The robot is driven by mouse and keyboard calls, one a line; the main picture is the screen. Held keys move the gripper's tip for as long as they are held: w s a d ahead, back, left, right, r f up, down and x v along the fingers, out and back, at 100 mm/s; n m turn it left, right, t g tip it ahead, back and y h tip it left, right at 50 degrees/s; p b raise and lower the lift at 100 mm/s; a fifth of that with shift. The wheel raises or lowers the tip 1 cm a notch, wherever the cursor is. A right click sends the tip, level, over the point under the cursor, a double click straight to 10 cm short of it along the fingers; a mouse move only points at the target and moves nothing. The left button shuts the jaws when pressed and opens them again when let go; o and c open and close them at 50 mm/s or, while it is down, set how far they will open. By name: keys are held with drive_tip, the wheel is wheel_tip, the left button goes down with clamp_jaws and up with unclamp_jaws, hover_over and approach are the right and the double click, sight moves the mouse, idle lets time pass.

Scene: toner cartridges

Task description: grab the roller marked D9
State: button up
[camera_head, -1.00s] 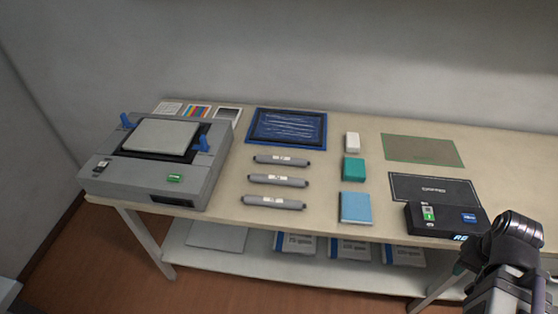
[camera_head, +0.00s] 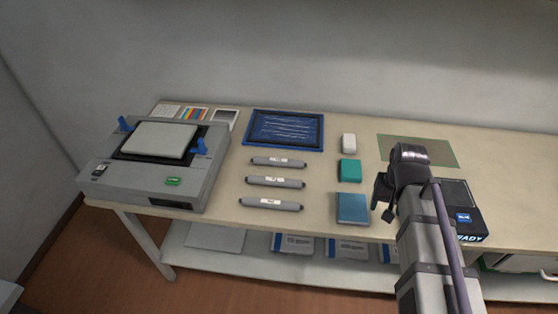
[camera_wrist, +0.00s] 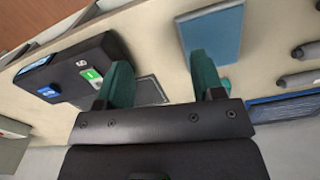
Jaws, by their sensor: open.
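Three grey rollers with white labels lie in a column on the table: a back one (camera_head: 278,161), a middle one (camera_head: 275,181) and a front one (camera_head: 271,204). Their label markings are too small to read, so I cannot tell which is D9. My gripper (camera_head: 382,192) is open and empty, above the table right of the blue box and apart from the rollers. In the wrist view my gripper's green fingers (camera_wrist: 163,82) are spread, with roller ends (camera_wrist: 300,79) at the right edge.
A blue box (camera_head: 352,208), a teal block (camera_head: 349,171) and a white block (camera_head: 349,143) stand between my gripper and the rollers. A grey machine (camera_head: 150,180) is at left, a blue-framed tray (camera_head: 286,148) at the back. A black device (camera_head: 467,226) is partly behind my arm.

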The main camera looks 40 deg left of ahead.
drive_tip(key=w+a+m, duration=0.1)
drive_tip(key=w+a, duration=0.3)
drive_tip(key=a, duration=1.1)
drive_tip(key=r+m, duration=0.1)
drive_tip(key=m, duration=1.4)
hover_over(279, 159)
wheel_tip(279, 159, down, 11)
drive_tip(key=b, duration=1)
drive_tip(key=shift+s+r, duration=0.1)
drive_tip(key=shift+r, duration=0.15)
drive_tip(key=c, duration=1.1)
